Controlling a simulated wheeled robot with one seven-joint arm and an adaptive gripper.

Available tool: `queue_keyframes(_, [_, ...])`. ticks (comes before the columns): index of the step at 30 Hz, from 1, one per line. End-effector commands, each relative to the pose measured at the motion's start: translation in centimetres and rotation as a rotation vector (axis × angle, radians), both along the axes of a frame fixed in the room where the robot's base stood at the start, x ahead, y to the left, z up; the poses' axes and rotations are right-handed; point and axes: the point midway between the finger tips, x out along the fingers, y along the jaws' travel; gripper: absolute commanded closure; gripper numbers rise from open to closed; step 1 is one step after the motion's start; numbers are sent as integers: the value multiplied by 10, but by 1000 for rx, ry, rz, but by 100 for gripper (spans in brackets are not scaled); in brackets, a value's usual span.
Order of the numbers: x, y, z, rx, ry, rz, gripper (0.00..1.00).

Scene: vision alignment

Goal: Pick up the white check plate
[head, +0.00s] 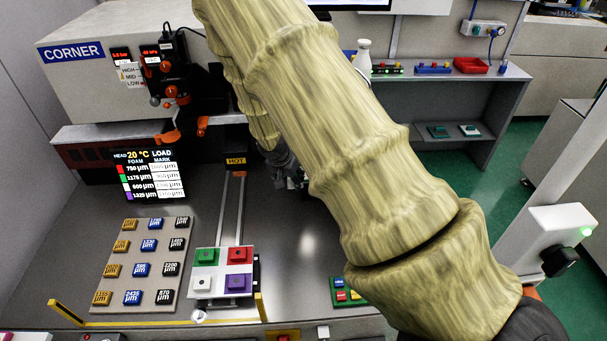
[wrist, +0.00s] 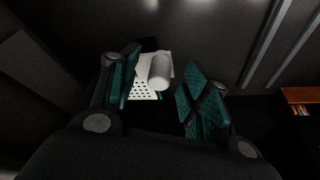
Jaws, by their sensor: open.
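In the wrist view a white plate with rows of dark holes (wrist: 142,91) lies beyond and between my fingers. A light grey-white cylinder (wrist: 159,72) stands out from it, and a bit of green shows at its lower edge. This looks like the white check plate. My gripper (wrist: 160,78) is open, its green padded fingers to either side of the cylinder, with gaps visible on both sides. I cannot tell how deep it is between them. In the head view my gripper (head: 286,172) is mostly hidden behind my arm, and that plate does not show.
A white board (head: 222,292) with red, green, white and purple blocks sits at the front of the grey bench. Left of it is a panel of labelled buttons (head: 141,265). A machine marked CORNER (head: 85,75) stands behind. A shelf with coloured parts (head: 450,70) is at the right.

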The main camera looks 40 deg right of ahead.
Motion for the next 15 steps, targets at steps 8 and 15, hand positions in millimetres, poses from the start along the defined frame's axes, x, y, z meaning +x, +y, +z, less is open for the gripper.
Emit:
queue_keyframes(8, [3,-4,-14,1,1,1,53])
queue_keyframes(15, [3,-5,-14,0,0,1,53])
